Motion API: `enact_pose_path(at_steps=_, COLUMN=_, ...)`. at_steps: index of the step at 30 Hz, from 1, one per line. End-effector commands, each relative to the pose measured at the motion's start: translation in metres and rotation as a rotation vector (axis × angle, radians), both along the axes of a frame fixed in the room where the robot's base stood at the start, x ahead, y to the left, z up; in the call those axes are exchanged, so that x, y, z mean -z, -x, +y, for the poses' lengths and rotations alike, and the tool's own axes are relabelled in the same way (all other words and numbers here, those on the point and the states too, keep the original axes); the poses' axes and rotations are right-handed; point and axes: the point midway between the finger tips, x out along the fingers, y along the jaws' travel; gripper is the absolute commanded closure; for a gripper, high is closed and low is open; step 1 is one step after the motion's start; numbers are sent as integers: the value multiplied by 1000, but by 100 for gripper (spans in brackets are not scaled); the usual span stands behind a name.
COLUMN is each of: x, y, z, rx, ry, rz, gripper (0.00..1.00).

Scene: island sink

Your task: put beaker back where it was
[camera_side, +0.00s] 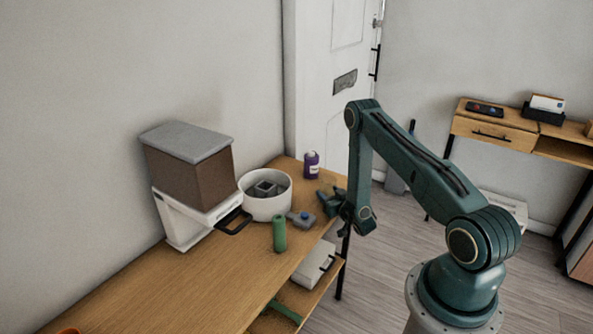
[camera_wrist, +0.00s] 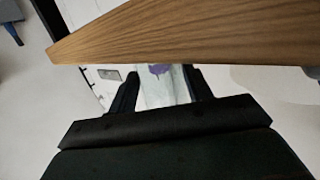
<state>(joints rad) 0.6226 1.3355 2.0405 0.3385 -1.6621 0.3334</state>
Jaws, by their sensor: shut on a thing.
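My gripper (camera_side: 328,203) is at the far right end of the wooden worktop, beside its edge. In the wrist view its two dark fingers (camera_wrist: 162,92) are shut on a pale, see-through beaker (camera_wrist: 163,96). A purple patch shows in or through the beaker's upper part. The wooden edge crosses the wrist view just beyond the fingers and covers part of the beaker's surroundings. In the side view I cannot make out the beaker; the gripper seems to hide it.
On the worktop (camera_side: 165,290) stand a green cylinder (camera_side: 279,234), a grey-blue item (camera_side: 301,219), a white round pot (camera_side: 265,207), a purple bottle (camera_side: 311,165) and a large lidded bin (camera_side: 188,175). A lower shelf holds a white box (camera_side: 314,263). The front left worktop is mostly clear.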

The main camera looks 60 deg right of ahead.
Motion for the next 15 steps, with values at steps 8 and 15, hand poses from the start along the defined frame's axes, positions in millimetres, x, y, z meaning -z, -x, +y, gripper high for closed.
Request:
enact_pose_path(at_steps=8, x=2, y=0, z=0, rx=0, ry=0, rz=0, gripper=74)
enact_pose_path(at_steps=15, x=3, y=0, z=0, rx=0, ry=-1, rz=1, gripper=29)
